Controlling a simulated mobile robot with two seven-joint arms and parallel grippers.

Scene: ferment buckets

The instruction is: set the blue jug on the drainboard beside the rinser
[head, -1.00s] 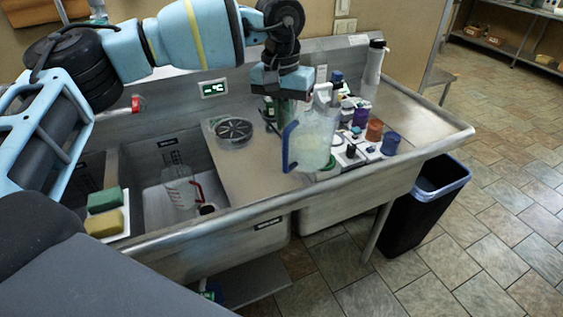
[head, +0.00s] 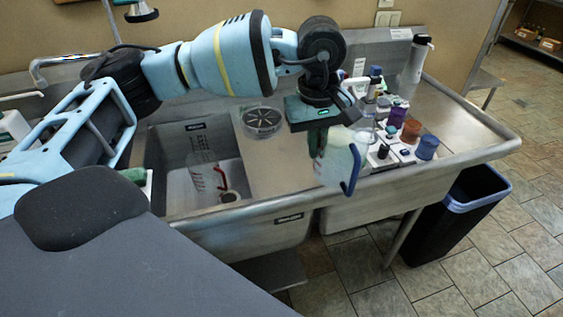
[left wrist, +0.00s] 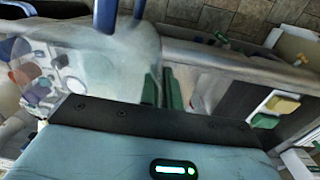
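The blue jug (head: 332,168) is a cloudy, see-through jug with a blue handle. It hangs in the air in front of the sink's front edge, handle to the right. My left gripper (head: 318,128) is just above it and is shut on it. In the left wrist view the jug (left wrist: 112,48) is close, beside the green fingers (left wrist: 162,88), which look close together. The round rinser (head: 262,121) is on the metal drainboard (head: 268,172), near its back. My right gripper is not in view.
A sink basin with a red-handled measuring jug (head: 207,178) is left of the drainboard. Bottles and coloured cups (head: 410,131) stand on a white tray at the right. A black bin (head: 445,220) stands on the floor. The drainboard in front of the rinser is clear.

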